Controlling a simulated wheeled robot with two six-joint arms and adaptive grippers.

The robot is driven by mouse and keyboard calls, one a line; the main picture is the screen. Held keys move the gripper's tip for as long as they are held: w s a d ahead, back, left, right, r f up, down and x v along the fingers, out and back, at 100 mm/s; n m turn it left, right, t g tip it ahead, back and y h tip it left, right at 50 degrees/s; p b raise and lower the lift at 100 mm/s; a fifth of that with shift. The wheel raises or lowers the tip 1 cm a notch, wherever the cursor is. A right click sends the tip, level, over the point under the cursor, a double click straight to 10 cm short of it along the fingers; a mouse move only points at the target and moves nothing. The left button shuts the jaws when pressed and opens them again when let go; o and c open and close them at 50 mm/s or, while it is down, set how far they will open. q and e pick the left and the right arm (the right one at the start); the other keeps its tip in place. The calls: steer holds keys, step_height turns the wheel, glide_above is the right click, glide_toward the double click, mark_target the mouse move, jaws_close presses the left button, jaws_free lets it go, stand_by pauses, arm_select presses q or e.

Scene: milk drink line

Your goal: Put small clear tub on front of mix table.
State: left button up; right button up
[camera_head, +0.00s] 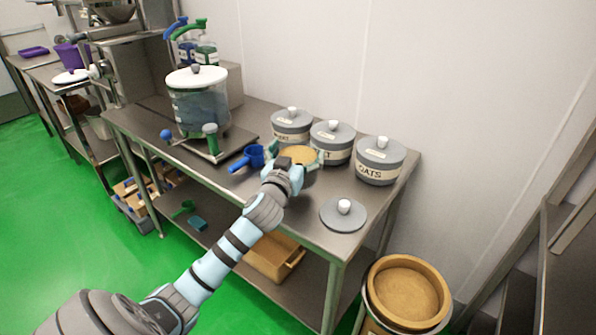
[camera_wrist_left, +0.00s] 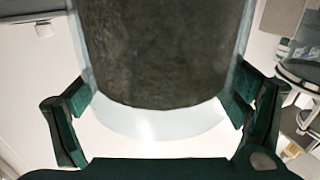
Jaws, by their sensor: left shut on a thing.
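My left gripper (camera_head: 296,158) is over the front part of the steel table, its fingers on either side of a round open-topped tub (camera_head: 299,154) with tan contents. In the left wrist view the tub (camera_wrist_left: 165,50) has pale, see-through side walls and base edge with a dark mottled area inside. The left gripper (camera_wrist_left: 162,112) is shut on it, one finger against each side. The arm hides part of the tub in the head view, so I cannot tell whether its base touches the table. My right gripper is not in view.
Three lidded grey canisters (camera_head: 381,160) stand along the wall. A loose grey lid (camera_head: 343,214) lies at the front right. A blue scoop (camera_head: 249,157) and a large clear container with a white lid (camera_head: 197,105) are to the left. A tan-filled bin (camera_head: 406,291) stands on the floor.

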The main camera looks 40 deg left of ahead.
mark_target(304, 153)
arm_select(q)
step_height(304, 153, down, 4)
steer(key=shift+d+r+b, duration=0.1)
steer(key=shift+b, duration=0.6)
steer(key=o, duration=1.7)
steer(key=shift+s, duration=0.1)
steer(key=v, duration=1.2)
steer(key=shift+p, duration=0.4)
